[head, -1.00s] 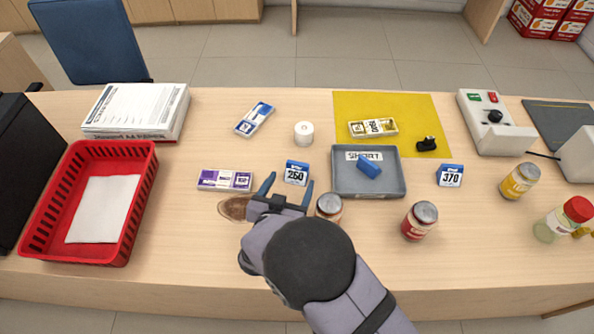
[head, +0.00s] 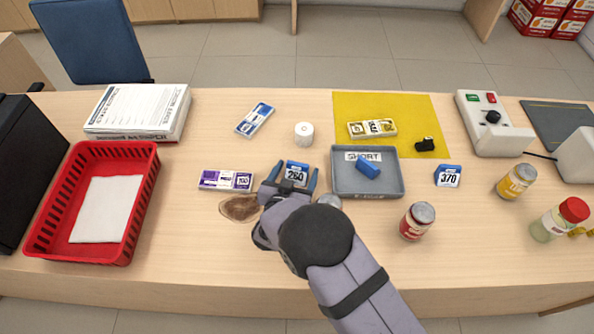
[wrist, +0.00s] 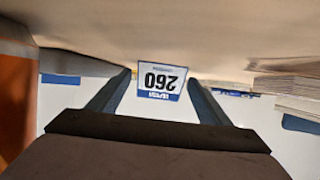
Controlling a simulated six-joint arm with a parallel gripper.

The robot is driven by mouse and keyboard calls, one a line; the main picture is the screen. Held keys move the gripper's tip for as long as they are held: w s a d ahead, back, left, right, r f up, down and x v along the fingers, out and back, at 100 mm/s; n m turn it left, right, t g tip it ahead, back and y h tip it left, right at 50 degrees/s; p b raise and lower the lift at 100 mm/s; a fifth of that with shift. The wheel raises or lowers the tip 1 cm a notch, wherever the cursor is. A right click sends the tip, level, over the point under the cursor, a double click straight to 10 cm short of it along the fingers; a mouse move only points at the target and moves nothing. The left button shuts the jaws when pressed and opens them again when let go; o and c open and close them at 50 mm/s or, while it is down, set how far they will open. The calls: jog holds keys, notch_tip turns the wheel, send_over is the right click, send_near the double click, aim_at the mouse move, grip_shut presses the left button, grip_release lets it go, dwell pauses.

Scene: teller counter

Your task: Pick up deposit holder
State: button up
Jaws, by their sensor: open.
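A small blue holder with a white face marked 260 (head: 297,175) stands near the middle of the counter, left of the grey tray. My gripper (head: 295,168) is open, with one finger on each side of this holder. In the wrist view the holder (wrist: 161,82) shows upside down between the fingertips (wrist: 159,76), with a gap on each side. A similar blue holder marked 370 (head: 448,176) stands right of the tray. No label in view reads "deposit".
The grey tray marked SHORT (head: 368,190) holds a blue item. A purple banknote bundle (head: 226,181) and a brown oval patch (head: 239,208) lie left of my gripper. One jar (head: 330,200) is partly hidden by my arm; a red-labelled jar (head: 417,221) stands farther right.

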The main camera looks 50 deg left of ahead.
aim_at(296, 172)
jog(key=c, duration=1.1)
jog(key=shift+c, duration=0.2)
jog(key=shift+r, duration=0.1)
jog(key=shift+r+b, duration=0.45)
jog(key=shift+r, duration=4.45)
